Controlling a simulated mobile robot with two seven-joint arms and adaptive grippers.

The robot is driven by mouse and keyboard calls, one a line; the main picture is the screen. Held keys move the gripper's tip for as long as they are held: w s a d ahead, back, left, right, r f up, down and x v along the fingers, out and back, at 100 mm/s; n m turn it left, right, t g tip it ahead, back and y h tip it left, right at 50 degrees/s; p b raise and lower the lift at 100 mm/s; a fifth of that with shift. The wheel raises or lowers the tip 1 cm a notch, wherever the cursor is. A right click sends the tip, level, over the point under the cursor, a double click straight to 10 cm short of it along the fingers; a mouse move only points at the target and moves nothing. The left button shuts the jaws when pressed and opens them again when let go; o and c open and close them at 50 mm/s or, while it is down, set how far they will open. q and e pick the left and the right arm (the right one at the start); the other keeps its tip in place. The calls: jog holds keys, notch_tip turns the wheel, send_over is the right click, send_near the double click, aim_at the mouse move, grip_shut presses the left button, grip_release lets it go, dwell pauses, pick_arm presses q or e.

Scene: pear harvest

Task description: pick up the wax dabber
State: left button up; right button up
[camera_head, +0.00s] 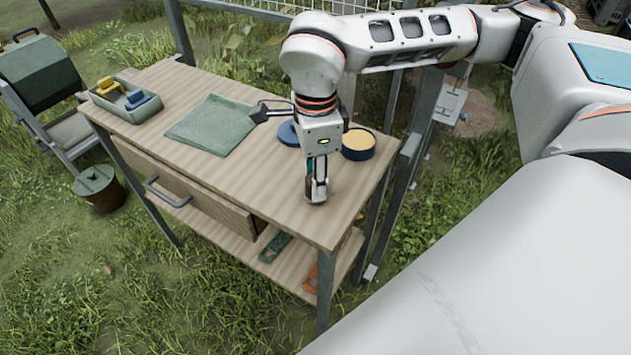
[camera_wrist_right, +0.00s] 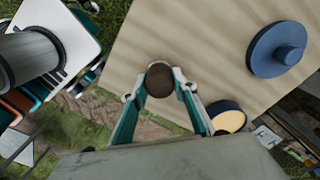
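The wax dabber shows in the right wrist view as a round brown end (camera_wrist_right: 160,80) between my right fingertips. In the head view its dark body (camera_head: 310,187) is partly covered by the fingers and stands at or just over the front right of the wooden table (camera_head: 240,185). My right gripper (camera_head: 317,185) points down; its fingers (camera_wrist_right: 161,84) lean inward and press against both sides of the dabber. Whether its foot touches the table cannot be told. My left gripper is not in view.
A blue tin of yellow wax (camera_head: 358,144) and its blue lid (camera_head: 289,133) are close behind my right gripper. A green cloth (camera_head: 212,125) lies mid-table. A grey tray (camera_head: 125,102) with yellow and blue items is at the far left. The table front is clear.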

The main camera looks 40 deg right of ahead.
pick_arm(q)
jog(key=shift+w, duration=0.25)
pick_arm(e)
jog(key=shift+c, duration=0.7)
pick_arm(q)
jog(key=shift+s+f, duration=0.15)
pick_arm(e)
jog(key=shift+r, duration=0.1)
jog(key=shift+r, duration=0.65)
pick_arm(q)
jog(key=p, duration=0.1)
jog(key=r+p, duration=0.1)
jog(key=p, duration=0.1)
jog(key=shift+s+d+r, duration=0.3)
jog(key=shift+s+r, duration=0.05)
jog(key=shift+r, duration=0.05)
pick_arm(e)
notch_tip(320, 180, up, 18)
jog(key=shift+r, duration=0.25)
jog(key=shift+o, duration=1.2)
jog(key=shift+c, duration=0.6)
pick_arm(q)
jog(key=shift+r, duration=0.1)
pick_arm(e)
jog(key=shift+f, duration=0.1)
